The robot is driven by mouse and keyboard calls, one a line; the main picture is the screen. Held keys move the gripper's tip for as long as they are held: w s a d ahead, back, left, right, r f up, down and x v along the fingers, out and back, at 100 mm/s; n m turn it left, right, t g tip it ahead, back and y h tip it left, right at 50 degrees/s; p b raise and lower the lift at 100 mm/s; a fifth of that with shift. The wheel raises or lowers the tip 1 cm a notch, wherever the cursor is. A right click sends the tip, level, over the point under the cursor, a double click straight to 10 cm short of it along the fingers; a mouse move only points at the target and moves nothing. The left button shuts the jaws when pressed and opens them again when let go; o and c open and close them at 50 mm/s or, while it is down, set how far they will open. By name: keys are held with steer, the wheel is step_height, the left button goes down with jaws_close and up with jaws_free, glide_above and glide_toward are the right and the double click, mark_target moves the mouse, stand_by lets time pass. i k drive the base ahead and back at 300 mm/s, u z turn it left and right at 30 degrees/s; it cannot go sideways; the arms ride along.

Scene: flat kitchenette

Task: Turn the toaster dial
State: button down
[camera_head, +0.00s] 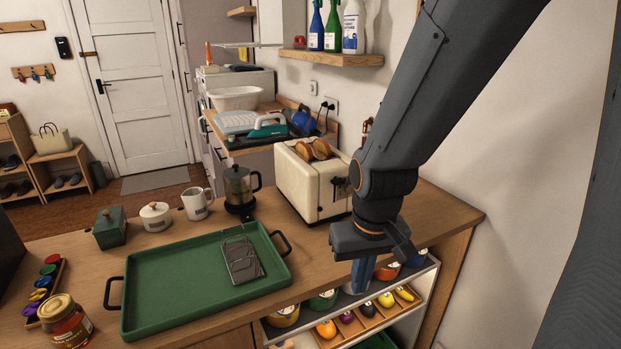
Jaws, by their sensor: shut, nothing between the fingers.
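The cream toaster (297,187) stands on the wooden counter, with two slices of bread in its top slots. A dark lever (338,183) shows on its right-hand end face. I cannot make out the dial; my wrist stands close to that end and may cover part of it. My gripper (362,281) points down, just right of and nearer than the toaster, apart from it. Its fingers are together and hold nothing. They show in front of the counter's front edge and the open shelf.
A coffee press (239,188) stands close to the toaster's left. Below the counter, an open shelf holds several jars and fruit. Bare counter (445,212) lies at the right.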

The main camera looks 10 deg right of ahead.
mark_target(348, 188)
steer(key=u, duration=0.25)
steer(key=k, duration=1.25)
steer(key=z, duration=0.15)
steer(key=i, duration=0.55)
steer(key=z, duration=0.2)
